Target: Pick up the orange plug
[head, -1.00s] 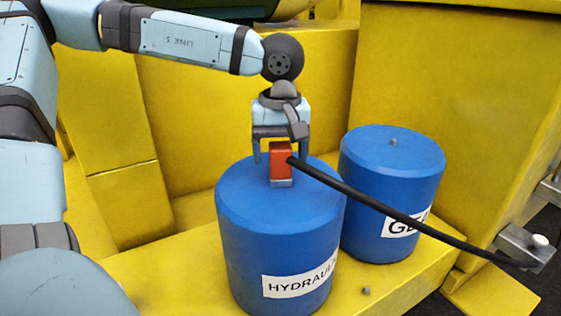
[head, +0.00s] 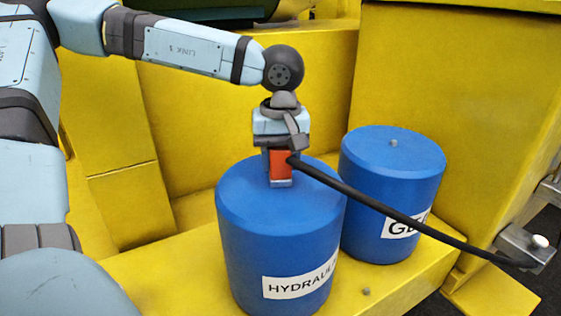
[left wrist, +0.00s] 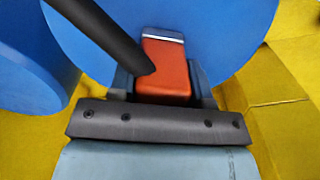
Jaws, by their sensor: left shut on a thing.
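The orange plug (head: 281,163) stands upright on top of the blue drum labelled HYDRAU... (head: 265,215), its grey metal end down at the drum's lid. A thick black cable (head: 390,213) runs from its side. My left gripper (head: 281,168) is above the drum with its fingers closed on the plug from both sides. In the left wrist view the plug (left wrist: 164,72) sits between the fingers of the left gripper (left wrist: 164,85), and the black cable (left wrist: 105,32) crosses at upper left. My right gripper is not in view.
A second blue drum (head: 388,180) with a partly hidden label stands close behind at the right. Both drums stand on a yellow ledge (head: 170,280) with yellow walls behind. The cable reaches a grey metal bracket (head: 524,247) at the right.

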